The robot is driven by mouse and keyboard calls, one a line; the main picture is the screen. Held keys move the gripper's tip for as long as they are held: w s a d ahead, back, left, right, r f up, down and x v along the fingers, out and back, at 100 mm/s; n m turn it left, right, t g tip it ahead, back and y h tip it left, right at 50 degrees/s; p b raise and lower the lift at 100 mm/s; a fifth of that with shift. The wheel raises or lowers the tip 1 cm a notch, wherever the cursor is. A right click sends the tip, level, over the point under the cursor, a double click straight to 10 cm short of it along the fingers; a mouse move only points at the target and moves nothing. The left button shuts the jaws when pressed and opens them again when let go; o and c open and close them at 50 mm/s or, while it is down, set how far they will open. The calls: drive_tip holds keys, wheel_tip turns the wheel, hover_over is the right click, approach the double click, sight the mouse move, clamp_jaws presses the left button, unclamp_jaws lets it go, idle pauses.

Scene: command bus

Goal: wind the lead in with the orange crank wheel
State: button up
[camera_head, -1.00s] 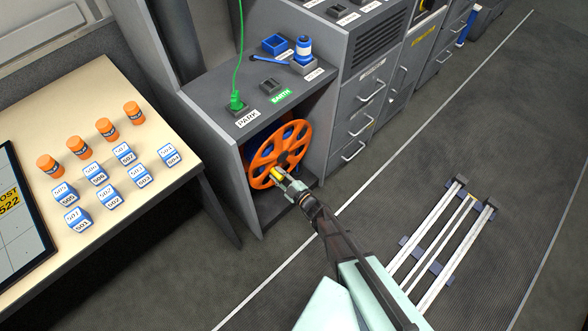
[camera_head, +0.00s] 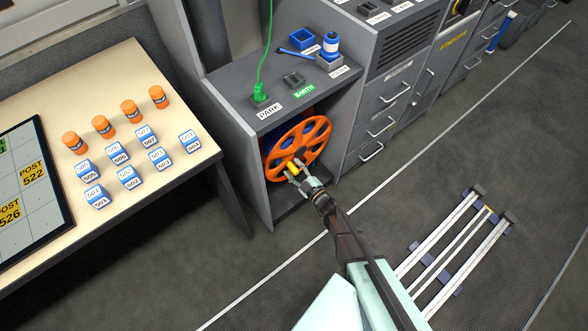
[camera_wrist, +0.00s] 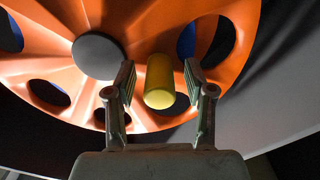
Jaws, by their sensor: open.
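The orange crank wheel (camera_head: 312,142) stands upright in the open bay of the grey cabinet. Its yellow handle (camera_wrist: 159,82) sticks out between the two fingers of my gripper (camera_wrist: 158,90) in the wrist view. The fingers stand open on either side of the handle, with a gap visible at each side. A grey hub (camera_wrist: 97,56) is left of the handle. In the head view my gripper (camera_head: 301,175) is at the lower part of the wheel. The green lead (camera_head: 265,60) runs up from a plug (camera_head: 260,92) at the PARK label.
A cabinet wall (camera_head: 241,160) borders the bay on the left. Blue items (camera_head: 303,40) stand on the cabinet top. A table (camera_head: 130,70) at left holds orange cylinders and numbered blocks. Floor rails (camera_head: 450,240) lie at right; the floor around them is clear.

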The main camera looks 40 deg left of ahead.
drive_tip(key=v, duration=1.2)
